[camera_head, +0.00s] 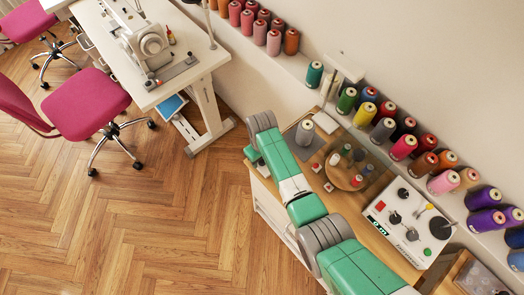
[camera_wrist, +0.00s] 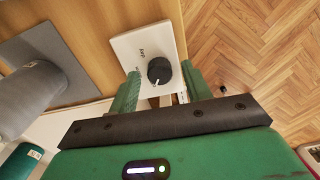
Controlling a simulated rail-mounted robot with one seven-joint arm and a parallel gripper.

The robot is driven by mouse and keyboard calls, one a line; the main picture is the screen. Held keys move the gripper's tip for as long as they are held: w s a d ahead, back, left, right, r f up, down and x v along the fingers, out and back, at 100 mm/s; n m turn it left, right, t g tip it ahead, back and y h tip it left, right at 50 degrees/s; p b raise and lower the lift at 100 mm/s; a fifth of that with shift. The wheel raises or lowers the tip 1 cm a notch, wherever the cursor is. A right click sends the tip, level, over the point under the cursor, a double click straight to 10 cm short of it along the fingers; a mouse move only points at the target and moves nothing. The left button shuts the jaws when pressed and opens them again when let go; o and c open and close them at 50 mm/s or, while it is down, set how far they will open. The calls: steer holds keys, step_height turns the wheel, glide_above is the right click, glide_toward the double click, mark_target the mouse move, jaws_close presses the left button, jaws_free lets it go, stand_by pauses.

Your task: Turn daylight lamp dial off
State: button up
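In the wrist view a black round dial (camera_wrist: 159,71) sits on a white plate (camera_wrist: 125,46) with partly readable lettering. A pale pointer mark on the dial faces the lower left of the picture. My gripper (camera_wrist: 160,75) is open, with one green finger to the left of the dial and one to the right. Gaps show between the fingers and the dial, and I cannot tell the height difference. In the head view my gripper is mostly hidden by my arm at the near left end of the wooden table (camera_head: 263,187). The dial cannot be made out there.
A grey spool (camera_head: 305,132) stands near my arm; a round wooden tray (camera_head: 345,183) with small spools lies farther right. A white panel (camera_head: 410,222) with several knobs stands on the right. Coloured spools line the wall shelf (camera_head: 283,62). Open floor (camera_head: 165,225) lies left.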

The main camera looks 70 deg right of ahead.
step_height(320, 180, up, 8)
steer(key=shift+f+p, duration=0.1)
steer(key=shift+p, duration=0.8)
